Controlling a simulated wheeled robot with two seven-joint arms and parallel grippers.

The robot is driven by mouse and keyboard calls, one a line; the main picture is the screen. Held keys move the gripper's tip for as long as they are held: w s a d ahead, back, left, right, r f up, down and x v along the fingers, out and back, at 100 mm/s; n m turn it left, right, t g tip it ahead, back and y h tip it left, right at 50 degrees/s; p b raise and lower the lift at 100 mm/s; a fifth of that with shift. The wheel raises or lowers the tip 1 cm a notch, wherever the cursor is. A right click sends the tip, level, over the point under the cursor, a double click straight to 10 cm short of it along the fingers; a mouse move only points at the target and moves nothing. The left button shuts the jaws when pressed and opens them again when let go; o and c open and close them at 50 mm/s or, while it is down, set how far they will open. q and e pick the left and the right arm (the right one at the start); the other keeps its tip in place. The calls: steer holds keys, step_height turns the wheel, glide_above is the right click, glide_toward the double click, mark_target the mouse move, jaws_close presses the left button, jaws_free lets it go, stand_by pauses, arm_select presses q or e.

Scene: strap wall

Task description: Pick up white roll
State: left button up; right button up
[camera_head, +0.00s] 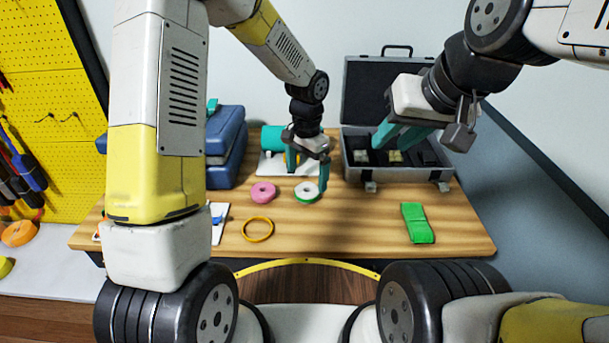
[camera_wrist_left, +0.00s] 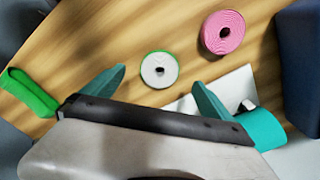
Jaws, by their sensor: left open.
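The white roll (camera_head: 307,191), with a green outer edge and a dark centre hole, lies flat on the wooden table. It also shows in the left wrist view (camera_wrist_left: 159,70). My left gripper (camera_head: 308,172) is open and empty just above and behind the roll, its teal fingers pointing down. In the left wrist view the roll lies just beyond and between the fingertips, apart from both. My right gripper (camera_head: 396,138) is raised at the right, in front of the open case, with its teal fingers apart and nothing seen between them.
A pink roll (camera_head: 263,193) lies left of the white roll, a yellow ring (camera_head: 257,229) in front. A green strap bundle (camera_head: 417,223) lies at right. Behind stand a teal roll (camera_head: 272,138), a blue toolbox (camera_head: 226,147) and an open grey case (camera_head: 354,174). The front middle is clear.

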mark_target(307, 189)
arm_select(q)
step_height(307, 189, down, 6)
steer(key=shift+w+d+r, duration=0.1)
steer(key=shift+r, duration=0.1)
steer(key=c, duration=0.9)
